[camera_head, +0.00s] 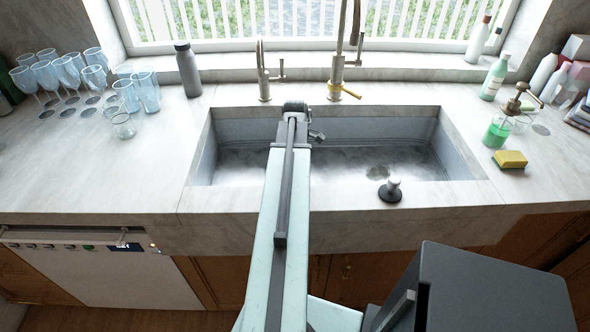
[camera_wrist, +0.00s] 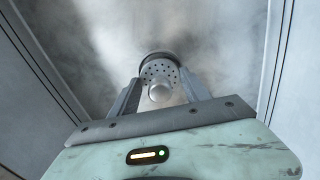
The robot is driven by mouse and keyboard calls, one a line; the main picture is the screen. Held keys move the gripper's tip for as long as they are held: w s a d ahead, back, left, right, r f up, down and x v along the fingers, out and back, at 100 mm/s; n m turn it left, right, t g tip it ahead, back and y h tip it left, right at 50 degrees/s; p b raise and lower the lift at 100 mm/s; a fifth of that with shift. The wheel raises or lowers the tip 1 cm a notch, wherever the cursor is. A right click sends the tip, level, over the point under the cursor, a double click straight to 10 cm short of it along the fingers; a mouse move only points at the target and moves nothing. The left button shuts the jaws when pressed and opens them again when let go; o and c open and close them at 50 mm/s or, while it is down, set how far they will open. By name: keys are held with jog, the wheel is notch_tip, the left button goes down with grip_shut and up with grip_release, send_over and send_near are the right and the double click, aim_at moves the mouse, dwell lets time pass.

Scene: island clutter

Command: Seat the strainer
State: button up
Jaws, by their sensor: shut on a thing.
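The strainer (camera_wrist: 160,73), a round metal piece with small holes, a dark rim and a rounded knob, is between the fingers of my gripper (camera_wrist: 160,84) in the wrist view. The gripper is shut on it. The pale, worn sink floor shows beyond it. My arm hides the gripper's fingers and the strainer there.
A dark stopper with a metal knob (camera_head: 391,189) stands on the sink's front ledge. Two taps (camera_head: 338,80) rise behind the basin. Glasses (camera_head: 93,78) and a grey bottle (camera_head: 187,70) stand left. A soap dispenser (camera_head: 498,130) and yellow sponge (camera_head: 510,159) are right.

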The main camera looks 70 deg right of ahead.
jog(key=shift+f+b, duration=0.95)
jog(key=o, duration=1.4)
jog(key=shift+o, duration=0.2)
jog(key=shift+r, duration=0.2)
notch_tip(320, 180, up, 8)
jog(key=p, duration=0.8)
jog(key=shift+f, duration=0.25)
